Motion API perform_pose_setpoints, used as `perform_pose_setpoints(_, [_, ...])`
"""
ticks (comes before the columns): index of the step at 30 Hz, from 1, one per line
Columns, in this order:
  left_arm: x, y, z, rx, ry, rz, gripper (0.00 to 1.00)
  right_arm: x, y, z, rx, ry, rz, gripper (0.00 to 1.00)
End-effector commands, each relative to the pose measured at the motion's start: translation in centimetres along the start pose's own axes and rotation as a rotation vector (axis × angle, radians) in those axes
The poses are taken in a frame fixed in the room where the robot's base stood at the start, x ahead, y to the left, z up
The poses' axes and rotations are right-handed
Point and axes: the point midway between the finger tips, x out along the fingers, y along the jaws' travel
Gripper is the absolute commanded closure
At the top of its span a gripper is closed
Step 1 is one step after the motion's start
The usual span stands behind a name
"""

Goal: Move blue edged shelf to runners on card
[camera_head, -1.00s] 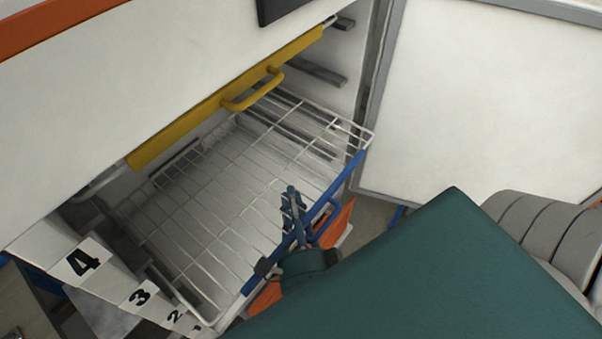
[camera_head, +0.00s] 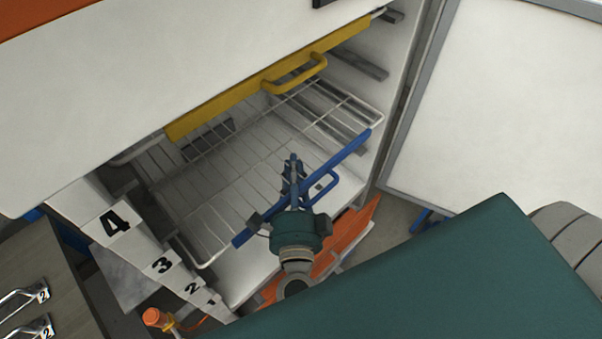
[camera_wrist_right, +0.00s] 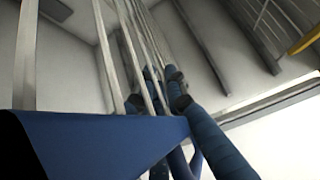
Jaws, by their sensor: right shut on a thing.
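The blue edged shelf (camera_head: 215,180) is a white wire rack with a blue front bar and blue handle. Most of it lies inside the white cabinet, below a yellow-edged shelf (camera_head: 215,107). My right gripper (camera_head: 293,175) is shut on its front edge near the handle. The right wrist view shows the dark blue fingers (camera_wrist_right: 160,85) around the rack wires by the blue bar (camera_wrist_right: 95,145). Number labels 4, 3, 2 and 1 (camera_head: 162,265) step down the cabinet's left front edge. I cannot tell whether the rack rests on runners. My left gripper is out of view.
Grey runners (camera_head: 352,60) line the cabinet's right inner wall. The white door (camera_head: 490,100) stands open at right. An orange-edged piece (camera_head: 325,258) juts out below the rack. A grey surface (camera_head: 40,255) at left holds metal handles with tags reading 2 (camera_head: 40,292).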

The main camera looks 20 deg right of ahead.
Motion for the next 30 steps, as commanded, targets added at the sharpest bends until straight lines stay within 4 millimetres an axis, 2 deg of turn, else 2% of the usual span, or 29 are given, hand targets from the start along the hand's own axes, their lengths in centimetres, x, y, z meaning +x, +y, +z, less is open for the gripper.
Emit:
perform_pose_setpoints(22, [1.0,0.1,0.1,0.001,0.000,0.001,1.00,4.4,-0.1,4.0,0.005,0.000,-0.005,1.00])
perform_pose_setpoints(30, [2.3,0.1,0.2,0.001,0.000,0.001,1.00,4.4,1.7,3.9,0.002,0.001,-0.003,1.00])
